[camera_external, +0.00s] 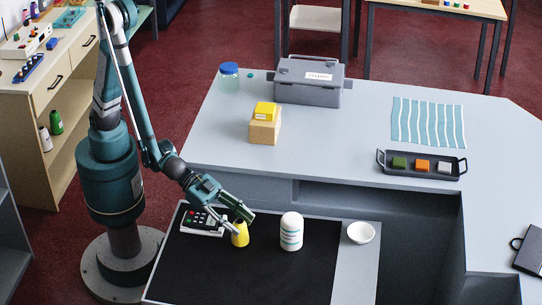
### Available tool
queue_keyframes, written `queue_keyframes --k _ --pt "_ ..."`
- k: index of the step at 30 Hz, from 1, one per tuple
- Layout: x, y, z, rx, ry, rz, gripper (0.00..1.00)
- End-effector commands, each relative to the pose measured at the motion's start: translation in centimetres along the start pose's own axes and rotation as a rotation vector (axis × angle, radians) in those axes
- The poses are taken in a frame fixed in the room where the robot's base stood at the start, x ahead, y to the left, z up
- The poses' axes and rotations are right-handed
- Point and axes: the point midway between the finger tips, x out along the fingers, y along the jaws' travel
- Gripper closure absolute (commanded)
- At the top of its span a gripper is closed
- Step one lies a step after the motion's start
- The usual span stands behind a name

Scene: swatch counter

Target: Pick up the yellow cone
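The yellow cone (240,236) stands upright on the black mat (275,272), near the mat's upper middle. My gripper (244,222) reaches down to it from the upper left. Its two fingers are spread apart, one tip at the cone's left side and one above its right side. The cone's top lies between or just behind the fingers. I cannot tell whether either finger touches it. The cone's upper part is partly hidden by the gripper.
A white striped cylinder (291,232) stands right of the cone, and a white bowl (360,232) farther right. A keypad device (204,222) lies left of the cone. Behind are a yellow block (265,111) on a wooden block (265,132) and a grey toolbox (308,82). The mat's front is clear.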

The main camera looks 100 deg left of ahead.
Motion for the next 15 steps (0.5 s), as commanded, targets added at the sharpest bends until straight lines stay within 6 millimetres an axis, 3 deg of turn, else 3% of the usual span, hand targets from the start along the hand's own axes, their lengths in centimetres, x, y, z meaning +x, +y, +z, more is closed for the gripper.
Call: queue_keyframes --k 1,7,15 --pt "0.0 0.0 0.0 0.0 0.0 0.0 0.67" --pt "0.0 0.0 0.0 0.0 0.0 0.0 0.92" --pt "-0.03 0.01 -0.06 0.0 0.0 0.0 0.92"
